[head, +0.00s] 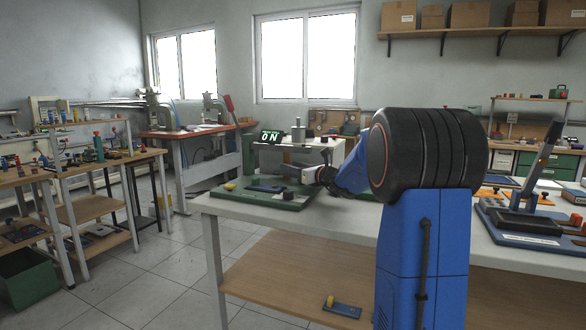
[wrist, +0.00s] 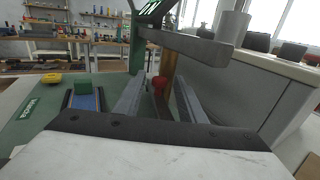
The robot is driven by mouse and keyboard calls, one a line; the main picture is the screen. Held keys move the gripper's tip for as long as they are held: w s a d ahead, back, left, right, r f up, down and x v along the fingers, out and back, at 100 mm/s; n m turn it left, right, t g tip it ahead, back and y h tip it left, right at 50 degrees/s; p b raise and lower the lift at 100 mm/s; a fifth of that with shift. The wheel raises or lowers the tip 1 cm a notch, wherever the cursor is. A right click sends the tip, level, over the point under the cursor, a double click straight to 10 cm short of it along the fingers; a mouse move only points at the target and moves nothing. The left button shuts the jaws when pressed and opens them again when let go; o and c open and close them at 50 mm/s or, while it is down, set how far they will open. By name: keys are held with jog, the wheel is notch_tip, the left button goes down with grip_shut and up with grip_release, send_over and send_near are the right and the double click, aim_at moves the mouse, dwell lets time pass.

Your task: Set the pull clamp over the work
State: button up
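My gripper (wrist: 158,100) is open, its two grey fingers apart. A red knob (wrist: 158,84) shows between the fingers in the wrist view, with a gap on each side. A brown upright bar (wrist: 168,68) stands behind the knob. A grey arm (wrist: 190,45) reaches across above it from a green post (wrist: 137,45); which part is the pull clamp I cannot tell.
A yellow knob (wrist: 51,79) stands on the base left of the blue holder. A pale housing (wrist: 275,88) stands close on the right in the wrist view. A blue fixture (head: 525,225) stands at the bench's right.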

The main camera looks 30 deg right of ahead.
grip_shut()
